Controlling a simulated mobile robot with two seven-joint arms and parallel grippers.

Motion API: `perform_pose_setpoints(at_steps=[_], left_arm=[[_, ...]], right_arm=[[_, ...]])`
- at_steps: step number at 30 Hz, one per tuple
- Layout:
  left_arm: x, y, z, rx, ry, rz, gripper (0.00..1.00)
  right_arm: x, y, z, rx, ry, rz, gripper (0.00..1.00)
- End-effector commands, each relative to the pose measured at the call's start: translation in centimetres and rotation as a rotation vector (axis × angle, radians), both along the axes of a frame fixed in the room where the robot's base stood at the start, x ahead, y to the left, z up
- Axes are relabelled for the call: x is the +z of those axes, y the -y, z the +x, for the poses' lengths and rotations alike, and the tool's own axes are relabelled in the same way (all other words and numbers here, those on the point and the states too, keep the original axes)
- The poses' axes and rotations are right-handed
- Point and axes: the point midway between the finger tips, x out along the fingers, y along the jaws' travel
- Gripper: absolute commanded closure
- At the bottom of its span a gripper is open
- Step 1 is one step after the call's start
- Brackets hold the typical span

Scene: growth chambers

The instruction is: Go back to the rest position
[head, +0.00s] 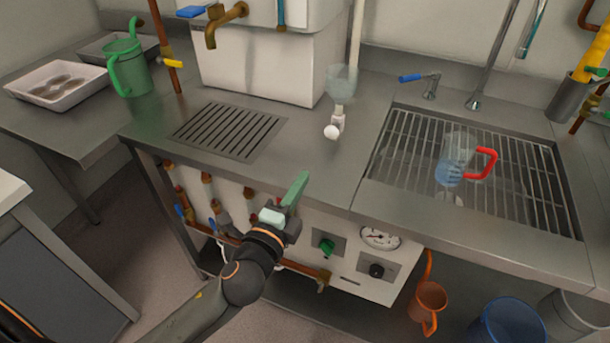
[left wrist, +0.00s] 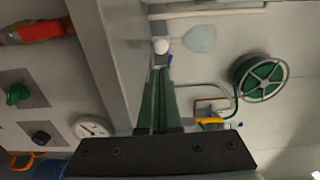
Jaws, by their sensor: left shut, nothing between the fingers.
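My left gripper (head: 297,190) is in front of the steel counter's front edge in the head view, with its green fingers pointing up and away. In the left wrist view its fingers (left wrist: 160,88) lie together with nothing between them. My right gripper is in neither view. The task names no object. A clear jug with a red handle (head: 457,162) stands on the sink grate (head: 520,190) to the right, with bluish liquid in it. My left gripper is well apart from it.
The steel counter (head: 300,150) has a slotted drain panel (head: 228,131) and a white-knobbed fitting (head: 333,128) under a clear cup. A green jug (head: 125,68) and a white tray (head: 58,84) stand at left. Below the counter are a gauge (head: 380,238) and knobs; a blue bucket (head: 508,322) stands below right.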

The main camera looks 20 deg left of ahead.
Motion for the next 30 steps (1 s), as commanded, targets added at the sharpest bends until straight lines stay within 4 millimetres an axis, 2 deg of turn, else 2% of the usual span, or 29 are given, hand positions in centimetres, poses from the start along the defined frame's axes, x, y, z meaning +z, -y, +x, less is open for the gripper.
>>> perform_pose_setpoints(at_steps=[17, 20, 22, 26, 30], left_arm=[[-0.3, -0.4, -0.2, 0.017, -0.019, -0.031, 1.0], [-1.9, -2.0, -1.1, 0.092, -0.106, -0.159, 1.0], [-4.1, -3.6, -2.6, 0.185, -0.215, -0.314, 1.0], [-9.1, -5.8, -7.1, 0.394, -0.461, -0.633, 1.0], [-12.6, -6.1, -11.9, 0.565, -0.666, -0.861, 1.0]], right_arm=[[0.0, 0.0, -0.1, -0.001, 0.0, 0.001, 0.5], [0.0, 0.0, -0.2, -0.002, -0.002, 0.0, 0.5], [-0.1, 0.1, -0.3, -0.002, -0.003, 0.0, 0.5], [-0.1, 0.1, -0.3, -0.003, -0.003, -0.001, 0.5], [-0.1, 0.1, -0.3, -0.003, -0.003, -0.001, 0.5]])
